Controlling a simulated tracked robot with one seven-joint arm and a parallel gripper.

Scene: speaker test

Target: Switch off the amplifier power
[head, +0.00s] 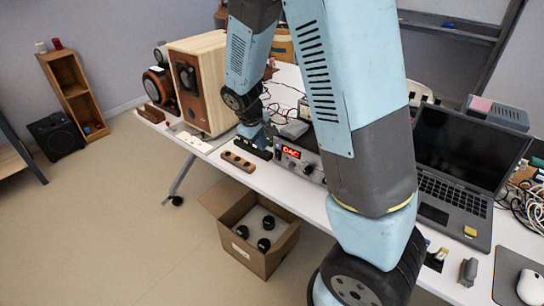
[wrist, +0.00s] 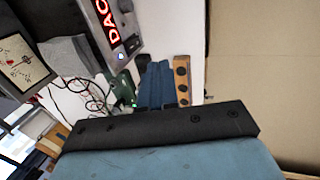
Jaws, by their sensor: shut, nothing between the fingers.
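The amplifier is probably the silver box with a lit red "DAC" display. It stands at the table's front edge in the head view (head: 312,170), partly hidden behind my arm. In the wrist view it shows turned on its side at the top (wrist: 124,22). A small blue-lit button (wrist: 121,56) is on its front panel; I cannot tell if it is the power switch. My gripper (head: 268,148) is just left of the amplifier in the head view. Its blue fingers (wrist: 153,66) are together and empty in the wrist view, apart from the button.
A wooden strip with dark round holes (head: 238,162) lies at the table edge by my gripper. A wooden speaker (head: 207,80) stands to the left, a laptop (head: 455,165) to the right. Cables lie behind. An open cardboard box (head: 232,240) is on the floor below.

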